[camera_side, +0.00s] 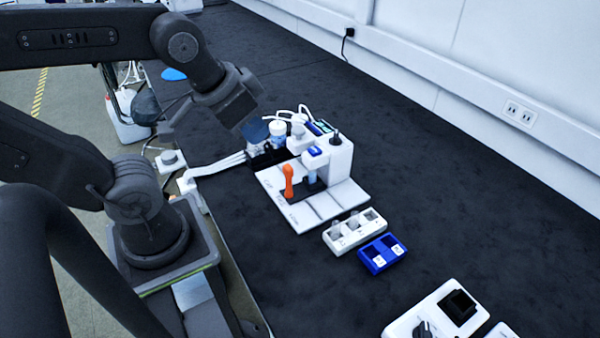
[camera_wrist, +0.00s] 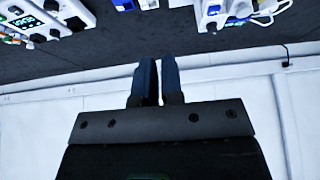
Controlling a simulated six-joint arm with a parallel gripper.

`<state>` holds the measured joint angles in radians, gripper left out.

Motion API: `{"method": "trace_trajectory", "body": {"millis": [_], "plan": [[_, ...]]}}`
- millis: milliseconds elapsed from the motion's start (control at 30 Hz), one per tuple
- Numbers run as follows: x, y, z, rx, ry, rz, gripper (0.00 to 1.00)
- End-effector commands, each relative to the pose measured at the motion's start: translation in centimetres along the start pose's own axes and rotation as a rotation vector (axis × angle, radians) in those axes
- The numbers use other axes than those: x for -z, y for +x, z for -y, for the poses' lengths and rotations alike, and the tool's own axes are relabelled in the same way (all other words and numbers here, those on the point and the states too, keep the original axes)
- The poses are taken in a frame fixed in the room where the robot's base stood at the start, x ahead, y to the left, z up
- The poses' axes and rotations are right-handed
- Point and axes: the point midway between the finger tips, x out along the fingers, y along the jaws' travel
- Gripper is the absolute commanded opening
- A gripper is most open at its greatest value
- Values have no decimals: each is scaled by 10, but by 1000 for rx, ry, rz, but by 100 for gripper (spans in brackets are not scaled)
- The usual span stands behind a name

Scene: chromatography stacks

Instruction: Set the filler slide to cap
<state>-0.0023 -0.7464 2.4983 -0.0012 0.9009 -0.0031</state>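The filler station is a white unit (camera_side: 341,152) on a white base plate (camera_side: 301,216) in the side view. An orange upright handle (camera_side: 288,181) stands on a dark slide piece (camera_side: 305,191) at the front of the unit. Labels on the plate are too small to read surely. A blue-topped vial (camera_side: 312,155) stands behind the slide, close to the unit. My gripper (camera_side: 256,131) hangs above and left of the handle, apart from it. In the wrist view its two dark blue fingers (camera_wrist: 158,78) are close together with a thin empty gap. The handle is not clear there.
White bottles (camera_side: 277,129) in a black rack stand behind the plate, beneath my gripper, with cables nearby. A white tray (camera_side: 341,240) and a blue tray (camera_side: 377,262) lie to the right. A white device (camera_side: 432,322) is at front right. Dark bench is clear along the wall.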

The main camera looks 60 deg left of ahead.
Motion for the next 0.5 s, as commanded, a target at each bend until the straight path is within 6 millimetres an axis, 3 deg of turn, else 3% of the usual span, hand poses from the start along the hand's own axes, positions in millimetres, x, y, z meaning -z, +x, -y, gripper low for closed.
{"method": "trace_trajectory", "body": {"millis": [133,267,400,500], "plan": [[12,9,9,7,-121,64,22],[33,29,29,19,-367,182,34],[55,60,62,36,-693,322,47],[65,84,91,48,-927,418,47]]}}
